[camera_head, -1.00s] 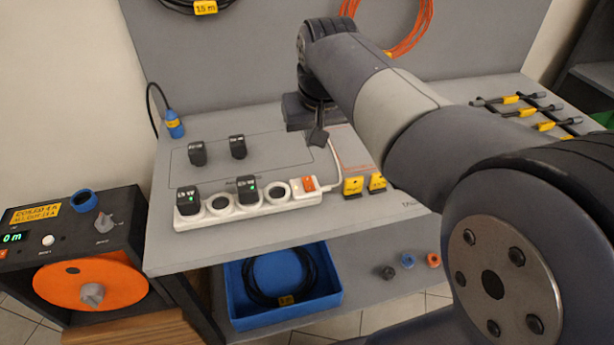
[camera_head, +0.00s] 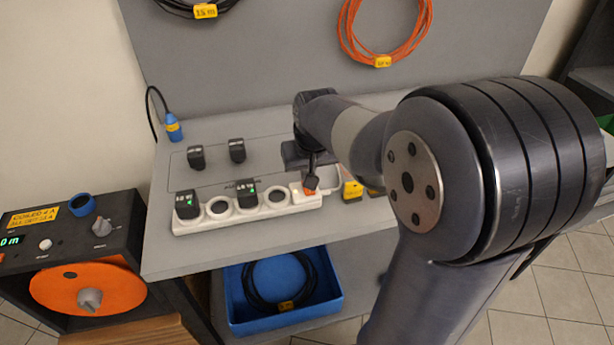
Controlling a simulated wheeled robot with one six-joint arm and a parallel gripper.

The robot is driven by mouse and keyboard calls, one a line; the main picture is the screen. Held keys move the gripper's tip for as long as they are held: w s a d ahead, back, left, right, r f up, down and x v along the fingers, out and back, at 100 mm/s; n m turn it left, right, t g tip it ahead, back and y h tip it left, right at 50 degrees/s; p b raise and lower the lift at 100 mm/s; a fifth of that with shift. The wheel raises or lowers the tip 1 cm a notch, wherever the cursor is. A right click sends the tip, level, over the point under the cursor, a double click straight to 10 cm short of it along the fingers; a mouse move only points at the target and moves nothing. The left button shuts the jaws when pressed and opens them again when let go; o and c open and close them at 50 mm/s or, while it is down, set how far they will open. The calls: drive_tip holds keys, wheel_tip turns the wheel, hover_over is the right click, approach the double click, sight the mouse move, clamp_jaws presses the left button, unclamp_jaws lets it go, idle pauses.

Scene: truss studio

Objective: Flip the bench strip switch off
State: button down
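The white bench strip (camera_head: 286,209) lies on the grey bench with two black chargers plugged in, left (camera_head: 187,205) and middle (camera_head: 247,196); both show green lights. Its orange switch (camera_head: 305,192) is at the right end and mostly hidden behind my fingertips. My gripper (camera_head: 311,183) points down at the switch, with its fingers together and nothing seen between them. I cannot tell whether the tips touch the switch or which way the rocker is tilted.
Two more black chargers (camera_head: 196,157) (camera_head: 237,150) stand behind the strip. A yellow-tagged item (camera_head: 352,190) sits just right of it, partly hidden by my arm. A blue plug (camera_head: 174,128) is at the back left. A blue bin (camera_head: 331,301) with black cable is below.

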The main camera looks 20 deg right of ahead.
drive_tip(key=shift+x, duration=0.85)
drive_tip(key=shift+s, duration=0.2)
drive_tip(key=shift+f, duration=0.25)
drive_tip(key=shift+s+f, duration=0.1)
drive_tip(key=shift+s, duration=0.7)
